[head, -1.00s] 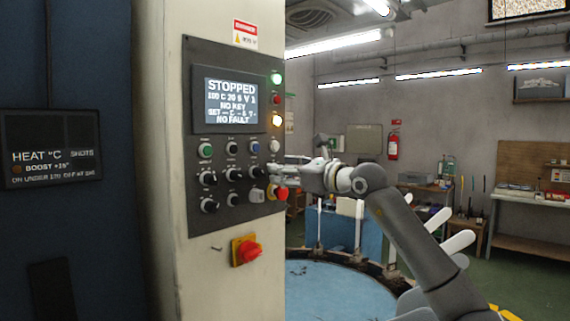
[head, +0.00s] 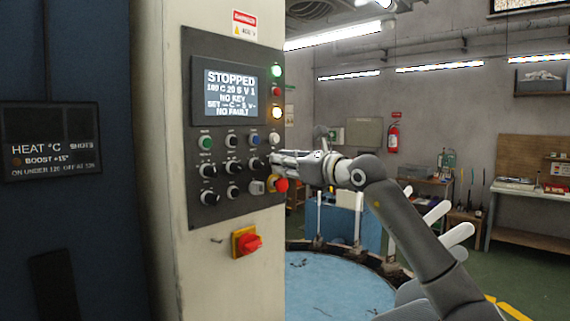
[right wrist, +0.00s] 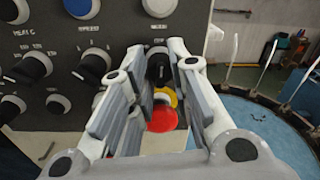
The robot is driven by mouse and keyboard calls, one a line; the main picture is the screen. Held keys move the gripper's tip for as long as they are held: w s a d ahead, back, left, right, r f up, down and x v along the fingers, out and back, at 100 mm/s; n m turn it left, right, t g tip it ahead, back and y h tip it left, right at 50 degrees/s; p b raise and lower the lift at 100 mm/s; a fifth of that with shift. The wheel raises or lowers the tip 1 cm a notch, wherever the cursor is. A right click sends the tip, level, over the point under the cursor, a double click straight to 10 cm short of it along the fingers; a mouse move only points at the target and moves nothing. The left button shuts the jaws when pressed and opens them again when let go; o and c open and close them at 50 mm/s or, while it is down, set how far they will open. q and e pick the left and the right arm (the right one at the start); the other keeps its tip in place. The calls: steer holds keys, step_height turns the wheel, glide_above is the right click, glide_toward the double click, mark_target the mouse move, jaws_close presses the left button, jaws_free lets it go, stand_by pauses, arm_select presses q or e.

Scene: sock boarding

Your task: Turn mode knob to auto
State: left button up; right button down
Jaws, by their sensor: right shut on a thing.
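The mode knob (right wrist: 158,70) is a dark knob in the right column of the control panel (head: 222,217), above the red emergency stop. In the right wrist view it sits between my fingertips, and its small label is too blurred to read surely. My right gripper (right wrist: 160,75) is shut on this knob, with a finger on each side. In the head view the right gripper (head: 274,161) reaches the panel's right edge and hides the knob. The knob's pointer position cannot be made out. My left gripper is not in view.
The red emergency stop (head: 281,185) on its yellow base sits just below the gripper. Other black knobs (head: 232,168) lie to the left. A red switch (head: 249,243) is lower down. A blue round table (head: 330,285) stands right.

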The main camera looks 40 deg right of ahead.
steer(key=shift+r+m, duration=0.1)
steer(key=shift+m, duration=4)
steer(key=c, duration=1.3)
jaws_free()
steer(key=shift+s+d+r, duration=0.1)
steer(key=shift+s+d, duration=0.1)
steer(key=shift+s, duration=2.8)
steer(key=shift+s+d+r, duration=0.1)
steer(key=shift+s+d, duration=0.1)
steer(key=shift+s, duration=2.75)
